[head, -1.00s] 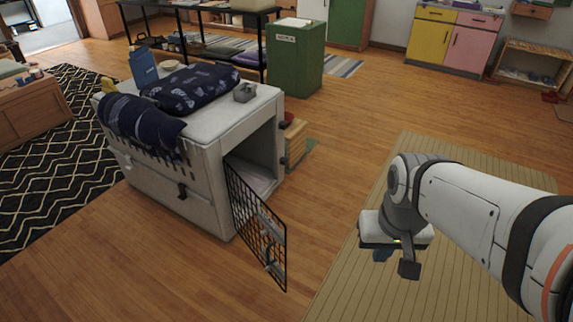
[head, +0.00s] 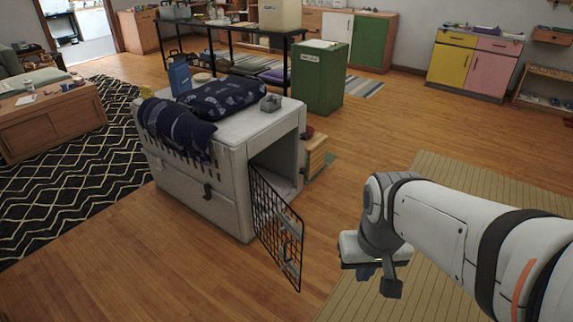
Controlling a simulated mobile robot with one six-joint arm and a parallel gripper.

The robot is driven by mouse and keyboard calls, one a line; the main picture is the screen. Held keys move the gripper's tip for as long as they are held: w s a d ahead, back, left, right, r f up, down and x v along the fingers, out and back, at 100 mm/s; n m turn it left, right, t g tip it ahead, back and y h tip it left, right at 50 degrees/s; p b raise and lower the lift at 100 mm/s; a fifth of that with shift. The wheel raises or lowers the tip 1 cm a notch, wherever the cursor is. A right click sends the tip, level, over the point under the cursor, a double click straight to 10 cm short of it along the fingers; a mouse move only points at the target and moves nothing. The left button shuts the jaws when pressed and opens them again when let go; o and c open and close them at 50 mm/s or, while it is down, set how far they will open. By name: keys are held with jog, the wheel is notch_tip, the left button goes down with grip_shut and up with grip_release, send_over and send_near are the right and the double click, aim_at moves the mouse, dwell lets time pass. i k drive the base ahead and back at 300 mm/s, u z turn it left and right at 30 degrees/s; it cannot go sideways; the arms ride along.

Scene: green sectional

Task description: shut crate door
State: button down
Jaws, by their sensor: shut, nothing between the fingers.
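The crate (head: 212,196) is a light grey pet carrier on the wooden floor, left of centre in the head view. Its front opening faces right. The crate door (head: 277,228) is a black wire grid, swung open and standing out from the crate's near front corner toward the lower right. My gripper (head: 378,284) is to the right of the door, apart from it, pointing down. It is shut and empty, though its fingertips show only partly.
Dark patterned cushions (head: 222,98) and a small grey box (head: 270,103) lie on the crate top. A wooden box (head: 315,155) stands beyond the opening. A ribbed tan mat (head: 470,185) lies at the right. Wooden floor is clear between door and gripper.

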aim_at(295, 226)
jog(key=z, duration=0.05)
jog(key=i, duration=1)
jog(key=u, duration=0.1)
